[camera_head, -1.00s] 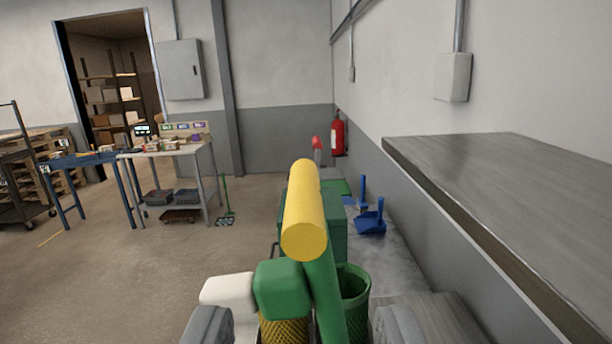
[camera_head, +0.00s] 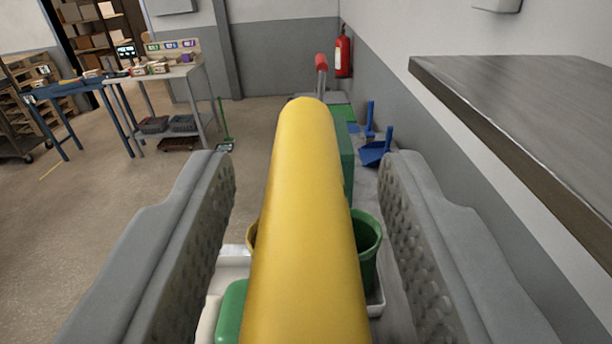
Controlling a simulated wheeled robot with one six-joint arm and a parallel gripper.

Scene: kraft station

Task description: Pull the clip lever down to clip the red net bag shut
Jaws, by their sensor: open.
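A thick yellow lever grip (camera_head: 303,230) fills the middle of the picture and points away from me; I take it to be the clip lever's handle. My gripper (camera_head: 308,168) is open, with one grey padded finger on each side of the grip. Gaps show between the grip and both fingers, so it is not clamped. The green lever arm under the grip is hidden now. No red net bag can be made out; the grip covers much of the area below.
A green round bin (camera_head: 368,255) and a green block (camera_head: 231,312) sit below the grip. Behind are a green housing (camera_head: 346,160), a red-topped post (camera_head: 321,75) and a blue dustpan (camera_head: 375,153). A grey worktop (camera_head: 540,110) juts in at right. Open floor lies left.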

